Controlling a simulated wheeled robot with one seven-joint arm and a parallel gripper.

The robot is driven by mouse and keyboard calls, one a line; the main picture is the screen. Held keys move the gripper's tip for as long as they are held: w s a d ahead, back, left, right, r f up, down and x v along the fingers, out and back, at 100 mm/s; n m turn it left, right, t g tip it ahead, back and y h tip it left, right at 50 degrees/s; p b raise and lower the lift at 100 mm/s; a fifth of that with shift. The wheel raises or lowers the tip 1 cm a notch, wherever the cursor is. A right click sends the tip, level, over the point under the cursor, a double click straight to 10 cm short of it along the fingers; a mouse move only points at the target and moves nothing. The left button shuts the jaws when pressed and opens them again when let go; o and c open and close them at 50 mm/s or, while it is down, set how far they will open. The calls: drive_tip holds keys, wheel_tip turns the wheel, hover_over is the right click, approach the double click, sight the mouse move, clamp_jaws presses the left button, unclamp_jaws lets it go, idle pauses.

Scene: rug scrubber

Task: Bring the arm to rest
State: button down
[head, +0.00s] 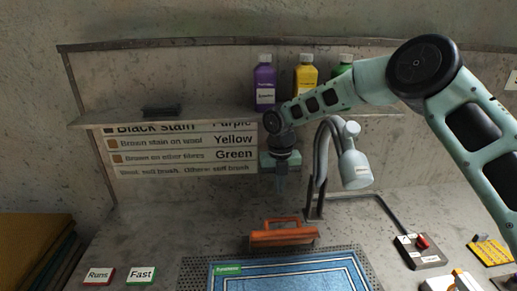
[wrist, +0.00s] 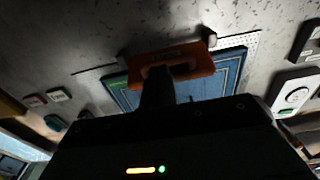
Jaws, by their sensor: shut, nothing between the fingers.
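My arm reaches in from the right in the head view. My gripper (head: 280,184) points down, shut and empty, in front of the wall chart. It hangs above and apart from an orange tool with a handle (head: 284,235), which lies at the back edge of the blue rug (head: 300,275). In the wrist view the shut fingers (wrist: 158,92) show dark in front of the orange tool (wrist: 195,62). The rug (wrist: 228,72) lies beyond, partly hidden by the tool and my gripper.
A shelf (head: 220,118) carries a purple bottle (head: 264,88), a yellow bottle (head: 305,78) and a green one (head: 341,68). A grey spray head on a curved hose (head: 356,168) stands right of my gripper. A switch box (head: 420,252) and cards (head: 141,275) lie on the counter.

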drive_tip(key=s+a+r+m+b, duration=0.25)
drive_tip(key=s+m, duration=0.35)
drive_tip(key=s, duration=0.4)
drive_tip(key=s+a+r+m+b, duration=0.2)
drive_tip(key=s+r+m, duration=0.3)
drive_tip(key=s, duration=0.5)
drive_tip(key=s+d+f+m+b, duration=0.1)
drive_tip(key=s+d+m, duration=0.2)
drive_tip(key=s+m, duration=0.5)
drive_tip(key=s+d+f+m+b, duration=0.1)
drive_tip(key=s+d+m+b, duration=0.1)
drive_tip(key=s+m, duration=0.7)
drive_tip(key=s+d, duration=0.1)
drive_tip(key=s, duration=0.1)
drive_tip(key=shift+s+d+f+t+y, duration=0.2)
drive_tip(key=shift+s+d+t+y, duration=0.1)
drive_tip(key=shift+s+d+y, duration=0.1)
